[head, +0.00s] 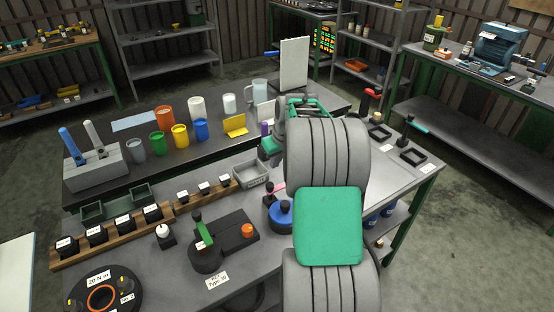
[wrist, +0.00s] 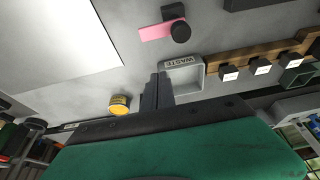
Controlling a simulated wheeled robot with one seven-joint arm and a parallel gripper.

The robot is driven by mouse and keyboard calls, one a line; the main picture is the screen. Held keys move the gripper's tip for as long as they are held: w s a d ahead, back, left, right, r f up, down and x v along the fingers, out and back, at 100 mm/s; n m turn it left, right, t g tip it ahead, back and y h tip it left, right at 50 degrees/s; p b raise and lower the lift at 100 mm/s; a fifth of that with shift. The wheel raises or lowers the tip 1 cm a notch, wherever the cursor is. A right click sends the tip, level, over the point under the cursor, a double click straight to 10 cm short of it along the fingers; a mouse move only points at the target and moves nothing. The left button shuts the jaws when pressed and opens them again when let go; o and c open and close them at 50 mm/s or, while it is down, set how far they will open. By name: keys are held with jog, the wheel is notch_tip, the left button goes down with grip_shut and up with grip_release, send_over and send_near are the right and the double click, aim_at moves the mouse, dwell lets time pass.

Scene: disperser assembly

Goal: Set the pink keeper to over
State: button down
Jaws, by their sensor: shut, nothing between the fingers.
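The pink keeper is a flat pink bar (wrist: 160,31) in the upper middle of the wrist view. A round black knob (wrist: 180,33) is at its right end and a black block (wrist: 173,12) is just beyond it. In the head view only a small piece of the pink bar (head: 279,187) shows, beside my arm, which hides the rest. My gripper (wrist: 157,80) is shut and empty in the wrist view. It is apart from the keeper, beside the grey waste tray.
The grey waste tray (wrist: 183,81) is right beside my fingers. A yellow round container (wrist: 119,104) is to their left. A wooden rail with black blocks (wrist: 261,62) is at the right. A blue round part with a black knob (head: 281,213) stands near my arm in the head view.

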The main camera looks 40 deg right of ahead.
aim_at(276, 188)
jog(key=p+x, duration=0.1)
jog(key=x, duration=0.4)
jog(key=shift+w+f, duration=0.15)
jog(key=shift+f, duration=0.25)
jog(key=s+p, duration=0.1)
jog(key=s, duration=0.2)
jog(key=shift+s+p, duration=0.35)
jog(key=shift+s+f, duration=0.1)
jog(key=shift+f, duration=0.05)
